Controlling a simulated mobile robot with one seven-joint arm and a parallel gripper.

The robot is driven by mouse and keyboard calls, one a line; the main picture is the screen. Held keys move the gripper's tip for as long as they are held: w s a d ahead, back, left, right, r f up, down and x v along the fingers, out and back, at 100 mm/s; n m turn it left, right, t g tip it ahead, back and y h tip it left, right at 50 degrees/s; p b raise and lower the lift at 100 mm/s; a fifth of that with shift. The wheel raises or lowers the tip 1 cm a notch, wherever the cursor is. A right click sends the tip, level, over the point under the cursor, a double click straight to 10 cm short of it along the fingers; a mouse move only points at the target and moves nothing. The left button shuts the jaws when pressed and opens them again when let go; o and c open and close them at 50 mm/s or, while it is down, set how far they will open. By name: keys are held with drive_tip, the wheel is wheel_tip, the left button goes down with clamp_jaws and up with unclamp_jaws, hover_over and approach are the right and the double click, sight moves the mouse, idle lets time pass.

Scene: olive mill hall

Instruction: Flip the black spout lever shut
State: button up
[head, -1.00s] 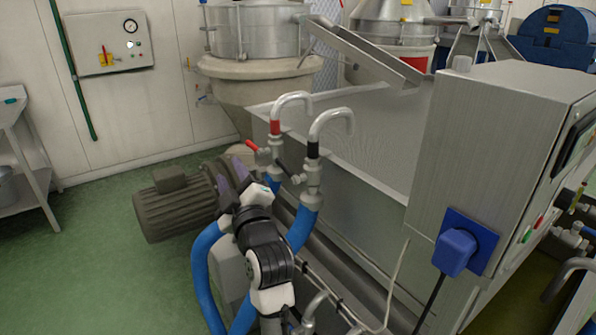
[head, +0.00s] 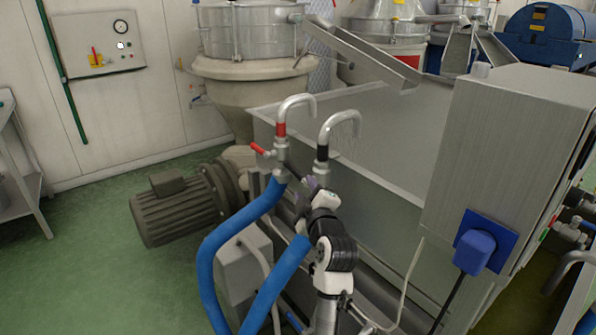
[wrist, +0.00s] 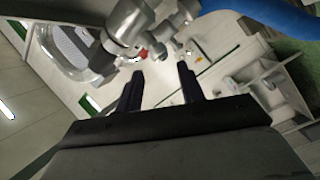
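The black-banded spout (head: 324,150) rises from a metal valve on the steel tank, right of the red-banded spout (head: 281,129). A dark bar, apparently the black lever (head: 291,171), slants up and left from this valve. My gripper (head: 309,184) is at the black spout's valve in the head view and partly covers it. In the wrist view my gripper (wrist: 160,85) has its two dark fingers apart, with nothing seen between them. Metal valve parts (wrist: 130,22) show just beyond the fingers. The black lever is not clear there, and contact cannot be told.
The red lever (head: 262,151) sticks out left from the neighbouring valve, close to my gripper. Blue hoses (head: 226,235) hang below the valves. A motor (head: 178,208) stands at left, and a steel cabinet (head: 493,150) with a blue plug (head: 474,250) at right.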

sight(299, 178)
drive_tip(key=p+x, duration=0.2)
drive_tip(key=x, duration=0.6)
drive_tip(key=shift+w+a, duration=0.15)
drive_tip(key=shift+w, duration=0.1)
clamp_jaws()
